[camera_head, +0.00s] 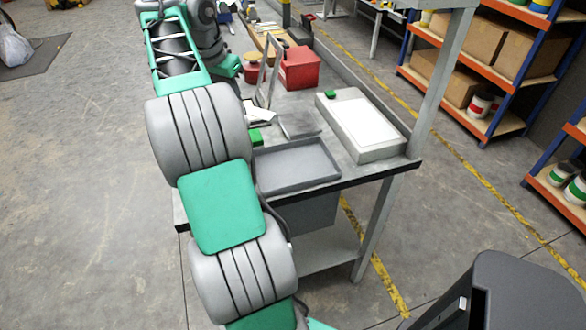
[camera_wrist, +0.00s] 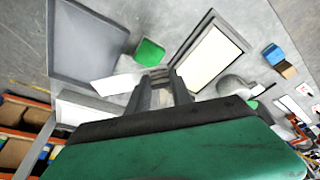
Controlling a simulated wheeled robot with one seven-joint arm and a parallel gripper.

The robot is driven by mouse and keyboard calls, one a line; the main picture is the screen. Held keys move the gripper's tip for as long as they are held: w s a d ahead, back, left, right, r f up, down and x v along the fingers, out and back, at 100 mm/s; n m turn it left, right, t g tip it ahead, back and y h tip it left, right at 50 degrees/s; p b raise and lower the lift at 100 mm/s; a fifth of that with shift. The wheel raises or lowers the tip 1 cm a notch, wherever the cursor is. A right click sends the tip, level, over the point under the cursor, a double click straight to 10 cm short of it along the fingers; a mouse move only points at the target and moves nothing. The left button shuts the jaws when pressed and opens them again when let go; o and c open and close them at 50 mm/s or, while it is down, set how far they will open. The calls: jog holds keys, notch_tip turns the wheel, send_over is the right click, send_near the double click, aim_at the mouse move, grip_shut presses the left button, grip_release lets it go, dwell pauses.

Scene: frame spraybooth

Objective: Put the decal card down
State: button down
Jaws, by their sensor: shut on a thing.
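The decal card (camera_wrist: 112,85) looks like a flat, plain white piece. In the wrist view it sticks out to the left of my gripper (camera_wrist: 160,78). The fingers are close together and shut on it; the grip itself is hard to make out. A green block (camera_wrist: 150,52) is just beyond the fingertips. In the head view a white flat piece (camera_head: 259,113), perhaps the same card, shows beside my arm above the workbench. My gripper is mostly hidden behind my arm there.
A grey tray (camera_head: 316,184) lies at the bench's near edge. A white-topped box (camera_head: 362,122) is on the right, with a dark plate (camera_head: 298,123) beside it. A red bin (camera_head: 300,68) and an upright frame (camera_head: 264,88) stand farther back. A bench post (camera_head: 440,85) rises at right.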

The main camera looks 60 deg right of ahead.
jog(key=s+a+b, duration=0.2)
jog(key=s+a, duration=0.5)
jog(key=s, duration=0.3)
jog(key=s+a+b, duration=0.2)
jog(key=s+a, duration=0.4)
jog(key=s, duration=0.5)
jog(key=w+d+f+b, duration=0.1)
jog(key=w+d+f, duration=0.1)
jog(key=d+f, duration=0.1)
jog(key=w+d+f+b, duration=0.2)
jog(key=w+d+f, duration=0.1)
jog(key=d, duration=0.1)
jog(key=w+d+f+b, duration=0.1)
jog(key=w+d+f, duration=0.1)
jog(key=d+f, duration=0.1)
jog(key=shift+w+d+f+b, duration=0.15)
jog(key=shift+d+f+b, duration=0.25)
jog(key=shift+d, duration=0.15)
jog(key=shift+a+b+x, duration=0.15)
jog(key=shift+b+x, duration=0.1)
jog(key=shift+x, duration=0.6)
jog(key=shift+a+b+x, duration=0.15)
jog(key=shift+b+x, duration=0.1)
jog(key=shift+x, duration=0.6)
jog(key=shift+w+f, duration=0.15)
jog(key=shift+w, duration=0.05)
jog(key=c, duration=1.1)
grip_release()
jog(key=shift+c, duration=0.2)
